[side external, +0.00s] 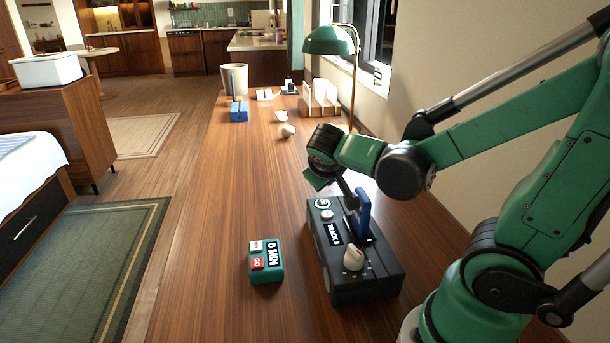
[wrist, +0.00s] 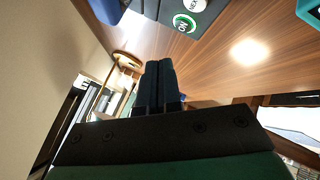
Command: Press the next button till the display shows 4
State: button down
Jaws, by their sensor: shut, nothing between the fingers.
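A black box-shaped device (side external: 345,270) lies on the wooden counter, left of my arm's base. On its top are a green-ringed round button (side external: 322,203), a smaller pale button (side external: 327,214) just beside it, a display (side external: 333,234) too small to read surely, a white knob (side external: 353,258) and an upright blue part (side external: 363,215). In the wrist view the green button (wrist: 184,22) reads "ON" and a pale button (wrist: 195,5) reads "NEXT" at the top edge. My gripper (wrist: 160,68) is shut and empty. In the side view it is above the device's far end, partly hidden by my wrist.
A teal timer (side external: 275,279) with white and red buttons and "0 MIN" stands left of the device. A green lamp (side external: 330,40), a bin (side external: 234,80), a blue block (side external: 238,112) and a wooden rack (side external: 320,103) stand farther back. The counter's left middle is clear.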

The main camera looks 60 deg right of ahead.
aim_at(328, 217)
jog(key=shift+r, duration=1.9)
jog(key=shift+f, duration=0.1)
jog(key=shift+f, duration=4.35)
jog(key=shift+f, duration=0.1)
jog(key=shift+f, duration=0.3)
jog(key=shift+f, duration=0.35)
jog(key=shift+r, duration=0.8)
